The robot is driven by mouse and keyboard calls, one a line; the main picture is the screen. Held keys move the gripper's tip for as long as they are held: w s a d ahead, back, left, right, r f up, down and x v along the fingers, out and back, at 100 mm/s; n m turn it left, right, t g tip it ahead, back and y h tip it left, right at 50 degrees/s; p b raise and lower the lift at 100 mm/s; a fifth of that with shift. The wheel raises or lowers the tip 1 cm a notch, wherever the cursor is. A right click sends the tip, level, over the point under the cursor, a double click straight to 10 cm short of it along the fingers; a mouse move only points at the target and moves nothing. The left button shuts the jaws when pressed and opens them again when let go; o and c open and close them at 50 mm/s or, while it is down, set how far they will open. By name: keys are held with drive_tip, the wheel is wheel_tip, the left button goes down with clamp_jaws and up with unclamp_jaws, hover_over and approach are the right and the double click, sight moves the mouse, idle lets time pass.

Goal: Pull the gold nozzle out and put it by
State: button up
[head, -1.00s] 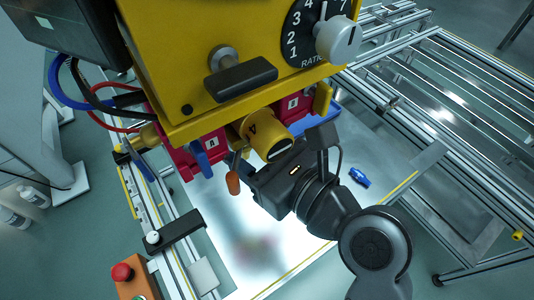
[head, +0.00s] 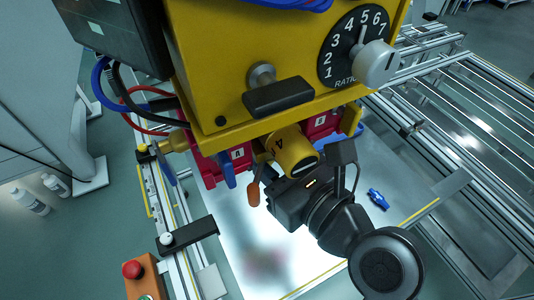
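A yellow-gold cylinder marked 4 (head: 292,148), with a dark end face, sticks out below the yellow panel box (head: 235,60). A smaller brass-gold fitting (head: 177,142) is at the left end of the red blocks. I cannot tell for certain which one is the gold nozzle. My gripper (head: 283,196) is just below the cylinder's end, close to an orange-tipped lever (head: 254,193).
Red blocks (head: 208,166) with blue levers (head: 229,168) hang under the box. A black handle (head: 280,97) and ratio dial (head: 355,45) are on its face. A blue piece (head: 378,199) lies on the pale plate (head: 240,240). A red button (head: 132,269) is at lower left.

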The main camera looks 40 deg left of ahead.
clamp_jaws()
drive_tip(key=shift+f+b, duration=0.65)
drive_tip(key=shift+f, duration=0.9)
idle(0.5)
wheel_tip(320, 180, down, 5)
drive_tip(key=shift+r+b, duration=0.15)
drive_tip(key=shift+b, duration=0.8)
